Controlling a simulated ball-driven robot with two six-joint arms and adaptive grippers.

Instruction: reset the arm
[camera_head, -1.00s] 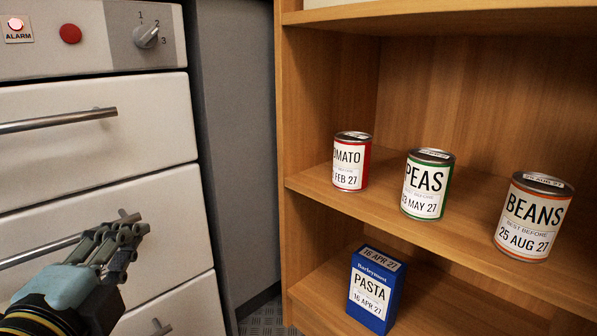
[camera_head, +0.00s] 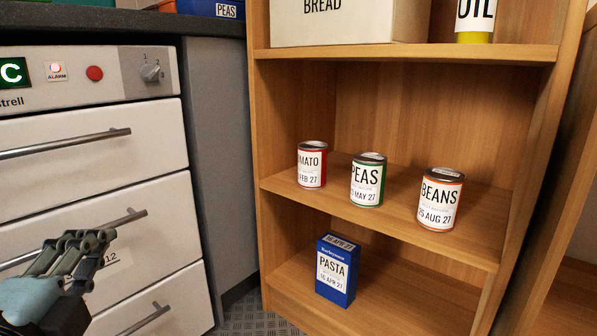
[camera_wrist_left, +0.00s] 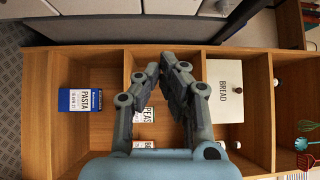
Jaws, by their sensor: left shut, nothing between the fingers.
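My left gripper (camera_head: 98,240) is at the lower left of the head view, in front of the white drawer unit (camera_head: 90,198) and near its middle drawer handle (camera_head: 130,217). It is shut and holds nothing. In the left wrist view its fingers (camera_wrist_left: 165,75) reach up the middle of the picture, over the shelf unit with nothing gripped. Whether the fingers touch the drawer front cannot be told. My right gripper is not in view.
The wooden shelf (camera_head: 470,245) holds tomato (camera_head: 312,165), peas (camera_head: 368,180) and beans (camera_head: 440,200) cans. A blue pasta box (camera_head: 336,270) stands below. A bread box (camera_head: 345,25) and oil container (camera_head: 474,20) stand above. A grey panel (camera_head: 215,150) separates drawers and shelf.

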